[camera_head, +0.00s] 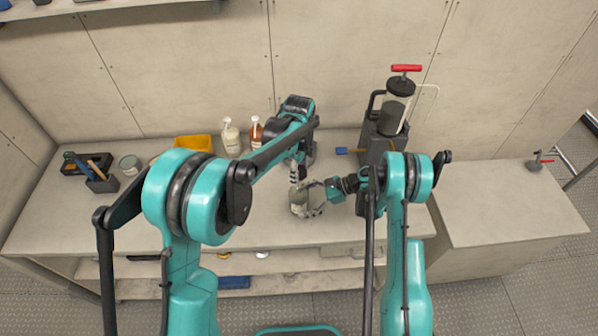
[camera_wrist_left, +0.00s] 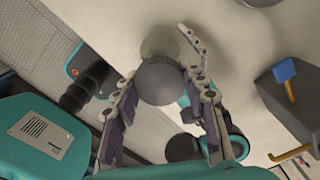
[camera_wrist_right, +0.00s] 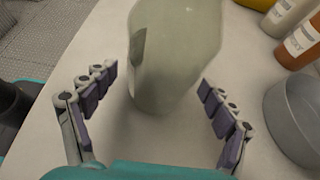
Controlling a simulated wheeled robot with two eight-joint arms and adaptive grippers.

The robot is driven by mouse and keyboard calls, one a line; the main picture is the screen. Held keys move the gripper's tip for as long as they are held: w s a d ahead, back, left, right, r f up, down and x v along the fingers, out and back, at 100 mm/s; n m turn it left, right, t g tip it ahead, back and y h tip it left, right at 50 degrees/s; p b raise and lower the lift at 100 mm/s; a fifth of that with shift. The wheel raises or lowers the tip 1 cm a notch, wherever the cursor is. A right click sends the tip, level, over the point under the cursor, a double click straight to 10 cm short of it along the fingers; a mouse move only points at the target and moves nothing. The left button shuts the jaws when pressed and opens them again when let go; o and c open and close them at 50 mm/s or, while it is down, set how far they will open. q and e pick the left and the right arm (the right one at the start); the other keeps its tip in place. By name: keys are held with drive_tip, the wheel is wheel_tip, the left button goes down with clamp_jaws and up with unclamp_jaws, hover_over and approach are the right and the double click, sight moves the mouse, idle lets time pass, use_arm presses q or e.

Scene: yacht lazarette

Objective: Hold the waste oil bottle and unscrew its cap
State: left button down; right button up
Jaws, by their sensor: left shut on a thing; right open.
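The waste oil bottle (camera_head: 298,202), pale grey-green and translucent, is near the front of the workbench. My left gripper (camera_head: 298,172) reaches down from above and is shut at the bottle's top. In the left wrist view the round dark grey cap (camera_wrist_left: 162,82) sits between its fingers, with the bottle body (camera_wrist_left: 160,42) partly hidden behind it. My right gripper (camera_head: 316,198) comes in from the right side, low at the bottle. In the right wrist view its fingers (camera_wrist_right: 158,82) are spread wide on either side of the bottle (camera_wrist_right: 175,50), with gaps showing.
A white bottle (camera_head: 230,138), an orange-brown bottle (camera_head: 256,133) and a yellow bin (camera_head: 193,144) stand behind. The bench's front edge is close.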

drive_tip(key=v, duration=1.1)
drive_tip(key=shift+d+r, duration=0.1)
drive_tip(key=shift+d, duration=0.15)
use_arm(q)
drive_tip(key=shift+s, duration=0.1)
